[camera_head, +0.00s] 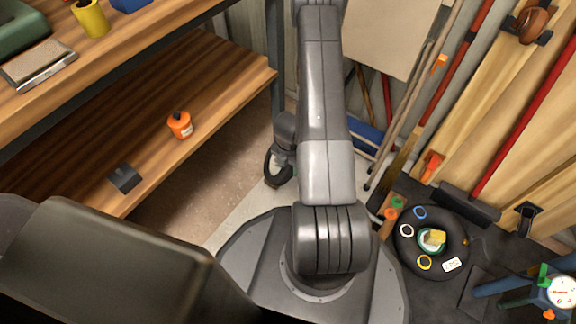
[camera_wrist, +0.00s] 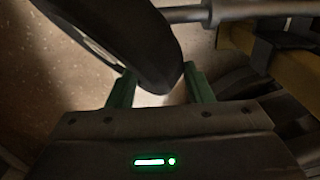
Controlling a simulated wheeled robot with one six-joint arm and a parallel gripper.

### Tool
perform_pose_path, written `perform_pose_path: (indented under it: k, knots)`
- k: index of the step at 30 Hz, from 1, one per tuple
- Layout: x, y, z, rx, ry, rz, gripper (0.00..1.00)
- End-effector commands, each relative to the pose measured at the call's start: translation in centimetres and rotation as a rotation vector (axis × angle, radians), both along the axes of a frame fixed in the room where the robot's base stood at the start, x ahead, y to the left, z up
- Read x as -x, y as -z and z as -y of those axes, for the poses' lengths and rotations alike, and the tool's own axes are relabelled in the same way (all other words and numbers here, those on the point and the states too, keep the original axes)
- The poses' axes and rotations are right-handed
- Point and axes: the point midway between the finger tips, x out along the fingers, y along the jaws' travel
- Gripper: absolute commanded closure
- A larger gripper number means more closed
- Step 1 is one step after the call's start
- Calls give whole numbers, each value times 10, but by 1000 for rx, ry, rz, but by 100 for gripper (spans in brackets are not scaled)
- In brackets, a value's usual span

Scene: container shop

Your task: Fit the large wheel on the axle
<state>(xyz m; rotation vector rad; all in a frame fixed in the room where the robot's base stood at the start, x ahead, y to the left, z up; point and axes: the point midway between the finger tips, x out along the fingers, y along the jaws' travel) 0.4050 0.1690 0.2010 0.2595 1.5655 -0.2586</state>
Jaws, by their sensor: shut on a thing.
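The large wheel, with a black tyre (camera_wrist: 142,40) and a paler inner part, fills the upper left of the wrist view. My gripper (camera_wrist: 160,84) is shut on the tyre's edge, with a green finger on each side. A grey metal rod with a wider collar (camera_wrist: 225,10), likely the axle, runs across the top of the wrist view. Its left end passes behind the wheel or meets it; I cannot tell which. In the head view the wheel (camera_head: 272,172) shows small and dark below the end of my arm, and my gripper is mostly hidden there.
Long-handled tools (camera_head: 420,115) lean on the wall.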

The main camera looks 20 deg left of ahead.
Motion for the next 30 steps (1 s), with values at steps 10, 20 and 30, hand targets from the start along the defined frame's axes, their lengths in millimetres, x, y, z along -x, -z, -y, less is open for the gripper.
perform_pose_path:
  k: [10,20,30]
  knots:
    - [-7,-1,3,3,17,17,28]
    - [-4,-2,2,3,9,12,28]
    - [-4,-45,2,3,9,12,28]
